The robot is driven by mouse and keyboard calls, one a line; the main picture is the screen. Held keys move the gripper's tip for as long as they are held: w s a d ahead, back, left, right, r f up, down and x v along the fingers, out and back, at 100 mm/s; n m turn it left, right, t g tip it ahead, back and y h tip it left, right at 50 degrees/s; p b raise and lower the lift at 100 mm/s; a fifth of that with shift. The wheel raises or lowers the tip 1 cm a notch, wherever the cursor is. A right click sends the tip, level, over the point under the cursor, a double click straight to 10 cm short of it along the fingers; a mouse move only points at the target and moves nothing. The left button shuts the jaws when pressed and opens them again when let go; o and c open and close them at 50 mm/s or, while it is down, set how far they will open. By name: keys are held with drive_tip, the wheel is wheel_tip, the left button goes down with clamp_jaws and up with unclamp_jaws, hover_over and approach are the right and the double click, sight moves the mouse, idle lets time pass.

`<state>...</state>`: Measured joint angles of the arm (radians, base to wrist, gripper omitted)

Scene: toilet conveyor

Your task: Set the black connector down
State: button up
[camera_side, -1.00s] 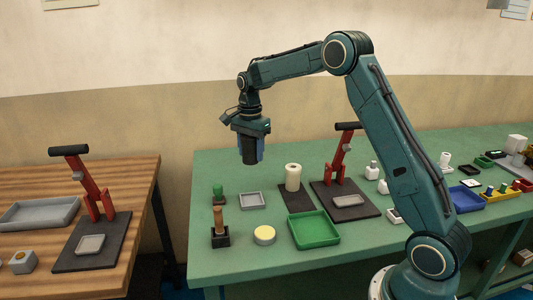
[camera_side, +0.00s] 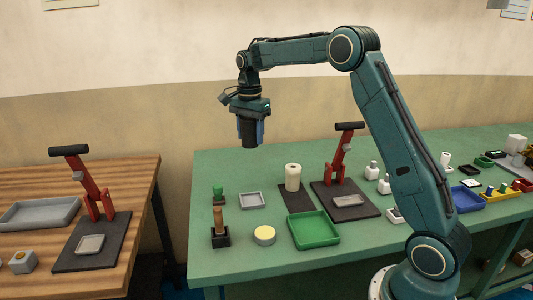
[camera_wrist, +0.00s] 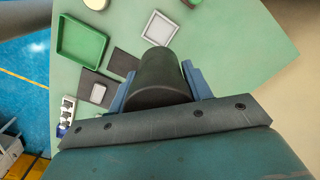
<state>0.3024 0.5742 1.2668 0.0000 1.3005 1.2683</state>
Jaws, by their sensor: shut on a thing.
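The black connector (camera_side: 248,130) is a dark cylinder held in my gripper (camera_side: 250,138), high above the back left part of the green table. In the wrist view the black connector (camera_wrist: 160,78) sits between the two blue fingers of my gripper (camera_wrist: 158,88), which are shut on it. It points down and touches nothing below. Its lower end hides part of the table in the wrist view.
Below on the green table (camera_side: 230,265) are a small grey tray (camera_side: 252,201), a green tray (camera_side: 314,230), a yellow-topped disc (camera_side: 264,235), a stamp in a black holder (camera_side: 220,236), a white roll (camera_side: 293,177) and a red lever press (camera_side: 342,165). A wooden table (camera_side: 140,190) stands left, across a gap.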

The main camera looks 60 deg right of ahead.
drive_tip(key=shift+s, duration=0.1)
drive_tip(key=shift+s+r, duration=0.2)
drive_tip(key=shift+s, duration=0.25)
drive_tip(key=s+a, duration=0.2)
drive_tip(key=s, duration=2)
drive_tip(key=f, duration=1.6)
drive_tip(key=shift+w+f, duration=0.25)
drive_tip(key=shift+a+f, duration=0.1)
drive_tip(key=shift+f, duration=1.75)
drive_tip(key=shift+f, duration=0.1)
